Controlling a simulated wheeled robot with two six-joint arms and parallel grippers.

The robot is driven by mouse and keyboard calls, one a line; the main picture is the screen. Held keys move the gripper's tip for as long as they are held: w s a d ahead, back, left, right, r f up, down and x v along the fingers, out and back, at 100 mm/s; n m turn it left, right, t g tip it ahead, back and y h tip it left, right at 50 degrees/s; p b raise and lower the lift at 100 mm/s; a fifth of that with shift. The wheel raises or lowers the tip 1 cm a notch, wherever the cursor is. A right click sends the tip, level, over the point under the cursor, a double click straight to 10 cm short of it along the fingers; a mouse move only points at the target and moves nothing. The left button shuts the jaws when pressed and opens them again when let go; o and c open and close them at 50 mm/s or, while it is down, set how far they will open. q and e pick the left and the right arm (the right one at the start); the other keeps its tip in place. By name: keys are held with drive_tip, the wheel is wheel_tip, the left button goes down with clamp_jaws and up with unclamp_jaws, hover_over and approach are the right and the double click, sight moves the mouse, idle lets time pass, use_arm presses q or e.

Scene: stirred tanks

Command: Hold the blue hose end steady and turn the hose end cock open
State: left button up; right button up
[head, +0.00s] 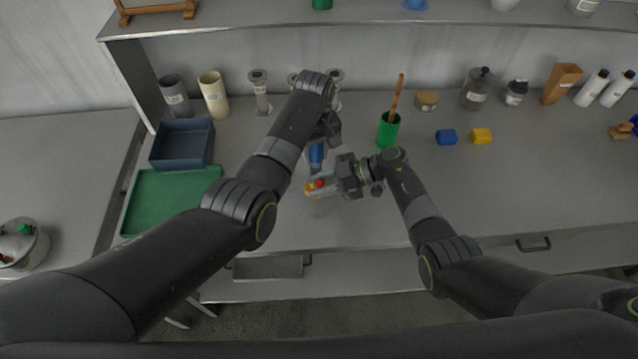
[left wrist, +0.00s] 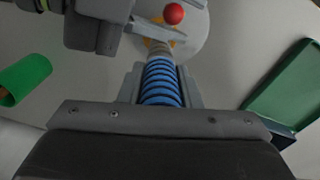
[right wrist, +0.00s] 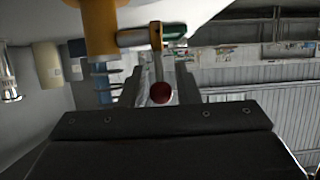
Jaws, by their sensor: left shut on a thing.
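The blue hose end (head: 316,154) hangs upright above the bench; its ribbed blue length shows in the left wrist view (left wrist: 160,84). My left gripper (head: 317,146) is shut on it. The orange-yellow cock (head: 309,189) is at its lower end, with a lever tipped by a red ball (head: 320,183). In the right wrist view the cock body (right wrist: 98,28) is at the upper left, and the red ball (right wrist: 160,93) sits between my right fingers. My right gripper (head: 322,187) is open around the lever, with gaps beside the ball.
A pale round dish (left wrist: 195,45) lies beneath the cock. A green tray (head: 170,200) and dark blue bin (head: 183,145) stand to the left. A green cup (head: 387,133) with a wooden handle and blue (head: 446,137) and yellow blocks (head: 481,136) are to the right.

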clamp_jaws()
drive_tip(key=shift+a+h, duration=0.35)
drive_tip(key=shift+h, duration=0.35)
unclamp_jaws()
drive_tip(key=v, duration=1.2)
